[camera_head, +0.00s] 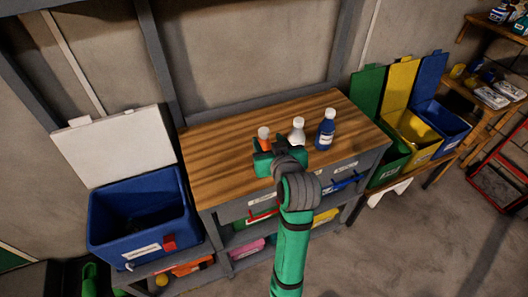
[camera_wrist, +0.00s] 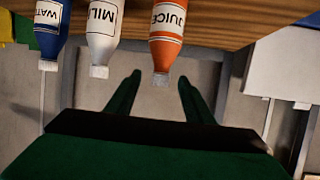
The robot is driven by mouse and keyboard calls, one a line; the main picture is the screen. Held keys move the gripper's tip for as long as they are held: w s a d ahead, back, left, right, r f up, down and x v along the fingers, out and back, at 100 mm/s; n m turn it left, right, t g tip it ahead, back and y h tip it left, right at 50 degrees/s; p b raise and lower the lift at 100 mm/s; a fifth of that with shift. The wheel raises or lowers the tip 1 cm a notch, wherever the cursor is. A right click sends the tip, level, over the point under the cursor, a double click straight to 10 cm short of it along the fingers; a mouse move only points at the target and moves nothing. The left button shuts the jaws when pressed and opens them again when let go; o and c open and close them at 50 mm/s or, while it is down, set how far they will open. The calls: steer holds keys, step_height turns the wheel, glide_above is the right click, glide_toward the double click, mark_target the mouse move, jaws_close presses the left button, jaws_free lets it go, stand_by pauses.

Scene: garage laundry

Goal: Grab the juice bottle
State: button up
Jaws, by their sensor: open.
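The juice bottle (camera_head: 263,134) is orange with a white cap and stands on the wooden tabletop (camera_head: 225,148). In the wrist view, which is upside down, the juice bottle (camera_wrist: 167,35) shows its JUICE label. My gripper (camera_head: 265,150) is at the table's front part, just in front of the bottle and partly covering it in the head view. In the wrist view my gripper (camera_wrist: 159,77) has its two green fingers apart and empty. The bottle's cap appears between the fingertips, with no visible contact.
A white milk bottle (camera_head: 298,131) and a blue water bottle (camera_head: 326,130) stand close on the right of the juice. A blue bin (camera_head: 140,222) with a raised white lid is at left. Green, yellow and blue bins (camera_head: 415,135) are at right. The tabletop's left part is clear.

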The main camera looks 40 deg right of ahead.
mark_target(265, 136)
steer(key=shift+x, duration=2.65)
steer(key=shift+r, duration=0.2)
jaws_close()
